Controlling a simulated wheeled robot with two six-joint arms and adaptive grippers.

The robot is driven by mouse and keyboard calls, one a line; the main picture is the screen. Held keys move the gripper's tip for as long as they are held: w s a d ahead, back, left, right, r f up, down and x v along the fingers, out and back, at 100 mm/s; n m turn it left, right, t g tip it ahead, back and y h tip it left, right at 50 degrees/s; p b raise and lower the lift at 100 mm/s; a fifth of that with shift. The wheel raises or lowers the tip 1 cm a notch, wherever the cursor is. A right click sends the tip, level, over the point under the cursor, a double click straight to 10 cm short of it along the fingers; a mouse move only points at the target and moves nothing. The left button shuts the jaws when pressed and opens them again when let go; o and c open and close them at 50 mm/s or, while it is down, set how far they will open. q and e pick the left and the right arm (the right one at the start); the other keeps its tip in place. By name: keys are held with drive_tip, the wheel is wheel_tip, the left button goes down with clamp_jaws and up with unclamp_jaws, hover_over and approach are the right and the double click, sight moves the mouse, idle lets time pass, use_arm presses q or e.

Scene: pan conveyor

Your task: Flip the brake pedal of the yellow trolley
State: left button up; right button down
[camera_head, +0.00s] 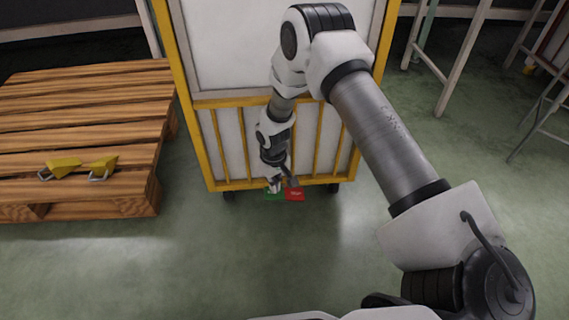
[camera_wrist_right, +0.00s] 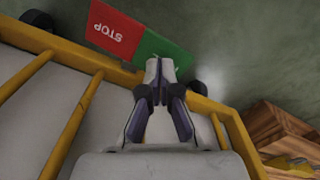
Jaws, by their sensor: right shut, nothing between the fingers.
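The yellow trolley (camera_head: 205,102) stands straight ahead, with white panels and yellow bars. Its brake pedal sits low at the middle of the near bottom edge, with a red half (camera_head: 295,194) at right and a green half (camera_head: 273,194) at left. In the right wrist view the red half (camera_wrist_right: 115,30) reads STOP, and the green half (camera_wrist_right: 163,54) is beside it. My right gripper (camera_head: 282,182) is shut and empty at the pedal. In the wrist view its fingertips (camera_wrist_right: 160,66) overlap the green half's edge; I cannot tell whether they touch. My left gripper is not in view.
A wooden pallet (camera_head: 80,125) lies at left with two yellow wedge-like pieces (camera_head: 64,166) on it. Dark casters (camera_head: 333,188) show under the trolley. Metal frames (camera_head: 430,65) stand at the right back. The green floor before the trolley is clear.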

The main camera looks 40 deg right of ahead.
drive_tip(key=shift+f+b, duration=0.45)
drive_tip(key=shift+f, duration=0.65)
idle(0.5)
wheel_tip(320, 180, up, 7)
drive_tip(key=p, duration=0.7)
drive_tip(key=shift+r+p, duration=0.15)
drive_tip(key=shift+p, duration=0.15)
